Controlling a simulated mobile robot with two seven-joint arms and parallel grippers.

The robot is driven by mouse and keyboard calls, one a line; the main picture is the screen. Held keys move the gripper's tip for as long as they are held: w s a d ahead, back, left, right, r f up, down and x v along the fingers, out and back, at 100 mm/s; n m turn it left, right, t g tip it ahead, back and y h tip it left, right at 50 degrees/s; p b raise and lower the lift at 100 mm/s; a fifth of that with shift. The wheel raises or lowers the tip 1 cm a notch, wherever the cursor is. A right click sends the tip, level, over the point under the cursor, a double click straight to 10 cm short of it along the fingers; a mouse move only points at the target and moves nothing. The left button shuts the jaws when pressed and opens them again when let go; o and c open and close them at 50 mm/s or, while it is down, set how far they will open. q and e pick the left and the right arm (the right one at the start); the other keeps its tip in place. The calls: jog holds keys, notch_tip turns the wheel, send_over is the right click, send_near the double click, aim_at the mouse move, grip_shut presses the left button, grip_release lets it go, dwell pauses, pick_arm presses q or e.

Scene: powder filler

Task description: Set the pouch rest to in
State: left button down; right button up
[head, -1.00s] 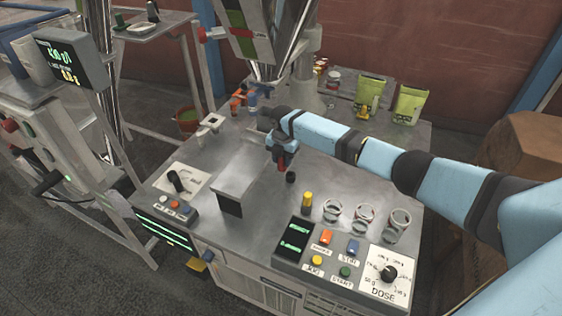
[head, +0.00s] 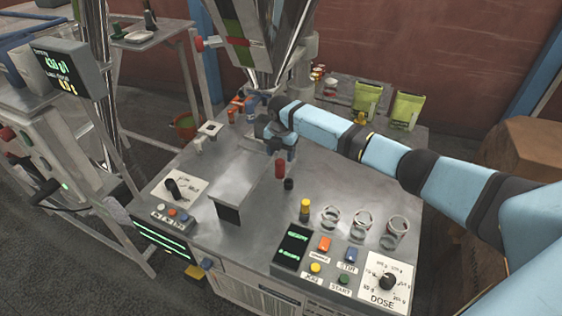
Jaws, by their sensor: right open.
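The filler bench (head: 330,170) has a raised grey block (head: 240,185) with a dark front face in its middle. A red knob (head: 280,168) stands upright just right of this block, with a short black knob (head: 288,184) in front of it. I cannot tell for certain which part is the pouch rest, nor its setting. My right gripper (head: 281,154) is open, pointing down just above and behind the red knob. Its fingertips are small and partly hidden, and I cannot tell whether they touch the knob. My left gripper is not in view.
A shiny hopper (head: 268,50) hangs behind the gripper. A yellow-topped bottle (head: 305,209) and glass jars (head: 362,222) stand behind the control panel (head: 330,262). Green pouches (head: 404,108) stand at the back right. A selector plate (head: 180,187) lies at the left.

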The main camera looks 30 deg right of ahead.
notch_tip(320, 180, up, 8)
jog(key=shift+r, duration=0.15)
dwell(0.5)
